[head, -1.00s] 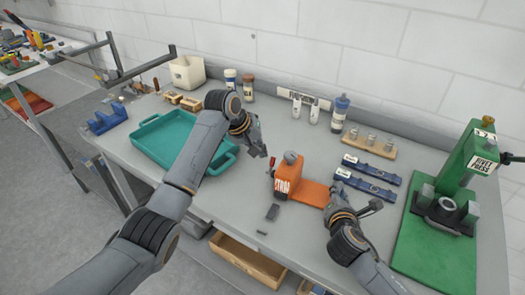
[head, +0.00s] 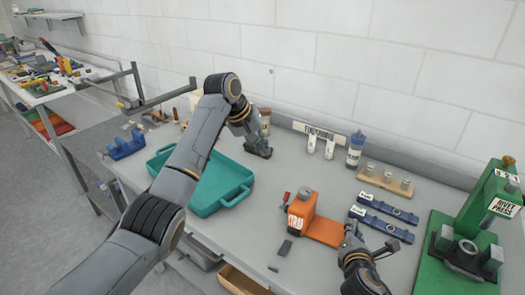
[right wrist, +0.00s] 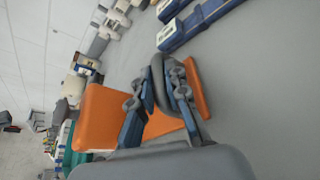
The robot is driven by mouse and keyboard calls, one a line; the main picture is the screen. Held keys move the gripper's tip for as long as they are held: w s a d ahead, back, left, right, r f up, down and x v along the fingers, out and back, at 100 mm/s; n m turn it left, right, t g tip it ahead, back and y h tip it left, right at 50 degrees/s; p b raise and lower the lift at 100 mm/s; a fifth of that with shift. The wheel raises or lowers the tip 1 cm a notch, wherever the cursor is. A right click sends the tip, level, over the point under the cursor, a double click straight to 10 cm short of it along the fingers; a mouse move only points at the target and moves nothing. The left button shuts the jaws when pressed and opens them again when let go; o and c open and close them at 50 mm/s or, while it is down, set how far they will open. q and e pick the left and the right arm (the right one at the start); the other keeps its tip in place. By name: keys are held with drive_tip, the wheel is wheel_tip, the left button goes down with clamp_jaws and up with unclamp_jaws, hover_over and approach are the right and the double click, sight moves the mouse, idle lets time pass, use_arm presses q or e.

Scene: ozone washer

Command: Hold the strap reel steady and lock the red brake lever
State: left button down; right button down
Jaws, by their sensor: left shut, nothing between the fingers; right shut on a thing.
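The strap reel is an orange block (head: 302,212) with a white label and a flat orange base (head: 325,233), standing upright on the bench. Its red brake lever (head: 286,197) sticks up at its left side. My right gripper (head: 350,231) is at the right end of the base and shut on the reel. In the right wrist view the reel's orange body (right wrist: 105,118) lies behind the fingers; the exact contact is partly hidden. My left gripper (head: 264,152) is shut and empty, above the bench behind the reel, apart from the lever.
A teal tray (head: 232,196) lies left of the reel. Two blue straps (head: 382,226) and a green rivet press (head: 470,245) are to the right. Bottles and a wooden rack (head: 384,182) stand at the back. A small dark block (head: 284,248) lies in front of the reel.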

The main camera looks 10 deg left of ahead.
drive_tip(key=c, duration=1.3)
unclamp_jaws()
drive_tip(key=shift+o, duration=0.2)
